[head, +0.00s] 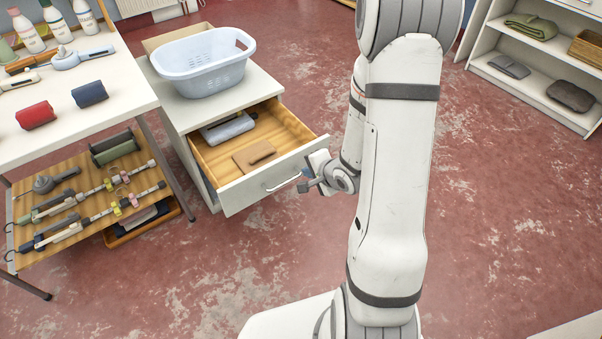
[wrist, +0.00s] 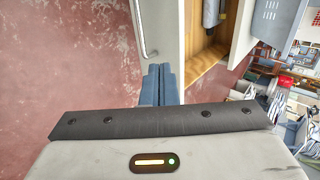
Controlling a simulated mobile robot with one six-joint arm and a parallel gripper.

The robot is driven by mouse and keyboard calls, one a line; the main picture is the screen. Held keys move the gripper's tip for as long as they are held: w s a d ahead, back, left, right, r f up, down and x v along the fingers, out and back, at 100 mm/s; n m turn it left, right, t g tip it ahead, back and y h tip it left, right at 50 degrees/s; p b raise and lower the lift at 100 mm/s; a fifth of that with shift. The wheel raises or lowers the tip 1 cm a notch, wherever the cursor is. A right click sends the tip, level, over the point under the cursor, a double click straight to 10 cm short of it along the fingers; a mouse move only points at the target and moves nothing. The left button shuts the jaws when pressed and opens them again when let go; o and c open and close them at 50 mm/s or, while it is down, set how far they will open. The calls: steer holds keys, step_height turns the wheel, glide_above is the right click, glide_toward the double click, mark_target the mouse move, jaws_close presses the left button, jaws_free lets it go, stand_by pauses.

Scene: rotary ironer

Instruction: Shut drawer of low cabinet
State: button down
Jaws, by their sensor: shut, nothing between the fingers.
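The low cabinet (head: 188,118) is white and stands left of my arm in the head view. Its drawer (head: 262,180) is pulled well out, with a white front, wooden inside and a curved metal handle (head: 283,184). A grey-white bundle (head: 228,128) and a flat brown item (head: 255,155) lie in it. My gripper (head: 306,187) is shut and empty, close to the right end of the drawer front. In the wrist view its fingers (wrist: 160,80) are together by the drawer front (wrist: 170,30), beside the handle (wrist: 143,32). I cannot tell whether they touch the front.
A light blue laundry basket (head: 205,65) stands on the cabinet. A table (head: 90,75) with bottles and rolled cloths is at left, with a wooden lower shelf (head: 75,215). A white shelf unit (head: 490,55) is at far right. The red floor in front is clear.

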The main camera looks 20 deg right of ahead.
mark_target(283, 162)
steer(key=b+x, duration=0.1)
steer(key=x, duration=0.3)
steer(key=w+r+b+x, duration=0.1)
steer(key=b+x, duration=0.1)
steer(key=x, duration=0.2)
steer(key=b+x, duration=0.1)
steer(key=x, duration=0.3)
steer(key=shift+w+a+r, duration=0.25)
steer(key=shift+w+r, duration=0.1)
steer(key=shift+w, duration=0.05)
steer(key=shift+w+a, duration=0.1)
steer(key=shift+w, duration=0.25)
